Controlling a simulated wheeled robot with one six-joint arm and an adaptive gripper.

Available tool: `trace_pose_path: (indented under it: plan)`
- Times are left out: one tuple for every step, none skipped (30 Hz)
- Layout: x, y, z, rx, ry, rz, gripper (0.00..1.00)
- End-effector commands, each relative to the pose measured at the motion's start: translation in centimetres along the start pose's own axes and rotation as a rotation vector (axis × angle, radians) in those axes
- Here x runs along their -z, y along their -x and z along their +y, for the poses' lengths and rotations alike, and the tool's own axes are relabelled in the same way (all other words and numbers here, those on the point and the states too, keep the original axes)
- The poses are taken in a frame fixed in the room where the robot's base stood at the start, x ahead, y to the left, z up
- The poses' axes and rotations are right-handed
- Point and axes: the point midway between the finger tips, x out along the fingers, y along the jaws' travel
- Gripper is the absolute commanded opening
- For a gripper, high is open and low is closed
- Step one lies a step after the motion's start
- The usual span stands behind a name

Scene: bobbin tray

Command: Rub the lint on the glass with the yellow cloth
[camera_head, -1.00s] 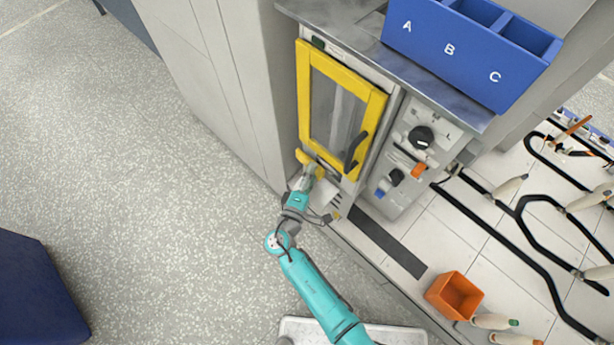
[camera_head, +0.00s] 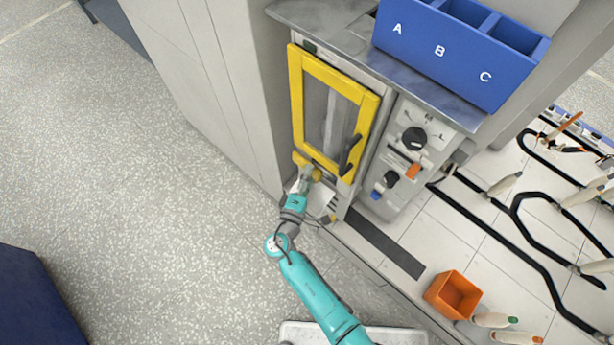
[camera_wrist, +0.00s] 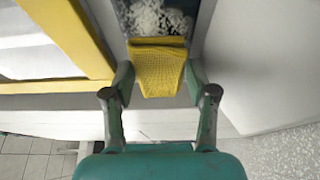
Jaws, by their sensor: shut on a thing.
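My gripper (camera_wrist: 160,78) is shut on the yellow cloth (camera_wrist: 158,68), a knitted piece that hangs between the fingers in the wrist view. The cloth's far edge lies against a narrow dark glass (camera_wrist: 125,18). White lint (camera_wrist: 158,18) lies on that glass, just beyond the cloth. In the head view my gripper (camera_head: 305,181) is at the lower edge of a yellow-framed door (camera_head: 297,100), and the cloth (camera_head: 316,174) shows only as a small patch there. The lint cannot be made out in the head view.
The door's dark handle (camera_head: 350,155) stands out right of my gripper. A control panel with knobs (camera_head: 413,138) is farther right. A blue lettered bin (camera_head: 465,55) stands on the top. An orange box (camera_head: 453,297) is at lower right. The speckled floor (camera_head: 150,190) at left is clear.

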Motion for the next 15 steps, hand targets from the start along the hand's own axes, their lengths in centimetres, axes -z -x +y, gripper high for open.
trace_pose_path:
  plan:
    - [-0.04,-0.1,0.01,0.0,0.0,-0.001,0.29]
    - [-0.07,-0.15,0.01,0.0,0.0,-0.001,0.29]
    - [-0.1,-0.21,0.01,0.0,0.0,-0.001,0.29]
    - [-0.12,-0.26,0.01,0.0,0.0,-0.001,0.29]
    - [-0.14,-0.31,0.01,0.0,0.0,-0.001,0.29]
    - [-0.18,-0.38,0.01,0.0,0.0,-0.001,0.29]
    - [-0.2,-0.43,0.01,0.0,0.0,-0.001,0.29]
    - [-0.22,-0.48,0.01,0.0,0.0,-0.001,0.29]
    - [-0.25,-0.54,0.01,0.0,0.0,-0.001,0.29]
    - [-0.27,-0.59,0.01,0.0,0.0,-0.002,0.29]
    - [-0.29,-0.64,0.01,0.0,0.0,-0.001,0.29]
    - [-0.28,-0.63,0.0,0.0,0.0,-0.001,0.29]
    - [-0.29,-0.61,0.0,0.0,0.0,-0.001,0.29]
    - [-0.32,-0.6,0.0,0.0,0.0,-0.001,0.29]
    - [-0.39,-0.56,0.0,0.0,0.0,-0.001,0.29]
